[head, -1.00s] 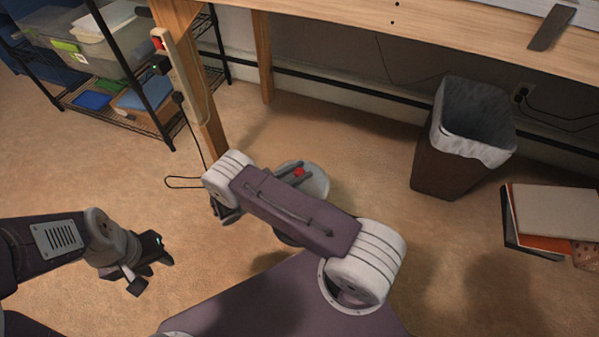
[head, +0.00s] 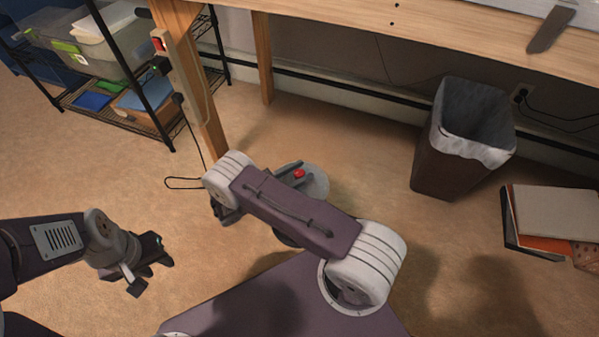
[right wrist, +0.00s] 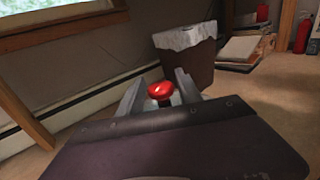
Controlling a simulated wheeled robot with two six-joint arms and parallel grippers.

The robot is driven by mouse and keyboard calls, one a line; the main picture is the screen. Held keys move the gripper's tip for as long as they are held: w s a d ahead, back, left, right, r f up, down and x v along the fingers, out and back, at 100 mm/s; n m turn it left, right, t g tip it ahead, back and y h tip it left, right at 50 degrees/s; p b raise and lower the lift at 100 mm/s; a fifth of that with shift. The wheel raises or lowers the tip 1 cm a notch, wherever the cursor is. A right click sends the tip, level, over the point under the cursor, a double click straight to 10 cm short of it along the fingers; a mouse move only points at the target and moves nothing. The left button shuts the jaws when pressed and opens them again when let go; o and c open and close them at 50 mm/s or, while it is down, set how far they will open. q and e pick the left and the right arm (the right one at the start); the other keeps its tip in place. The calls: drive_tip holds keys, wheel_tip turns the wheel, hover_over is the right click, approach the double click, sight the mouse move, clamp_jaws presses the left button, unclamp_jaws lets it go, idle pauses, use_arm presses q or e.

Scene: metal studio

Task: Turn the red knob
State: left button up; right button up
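The red knob (head: 299,174) is small and round and sits over a grey round base (head: 319,184) low in the middle of the head view. In the right wrist view the red knob (right wrist: 161,91) is between the two grey fingers of my right gripper (right wrist: 160,93), with some room beside it. My right gripper (head: 293,175) looks open around or just short of the knob; contact cannot be made out. My right forearm hides part of the base. My left gripper (head: 153,274) is open and empty, away to the left above the floor.
A wooden workbench (head: 420,38) runs along the back, with a leg and power strip near the knob. A wire shelf (head: 120,105) stands at back left. Floor between is clear.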

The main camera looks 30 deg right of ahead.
drive_tip(key=shift+o, duration=0.3)
drive_tip(key=shift+a, duration=0.1)
drive_tip(key=a, duration=0.3)
drive_tip(key=a+p, duration=0.1)
drive_tip(key=a, duration=0.5)
drive_tip(key=shift+s, duration=0.4)
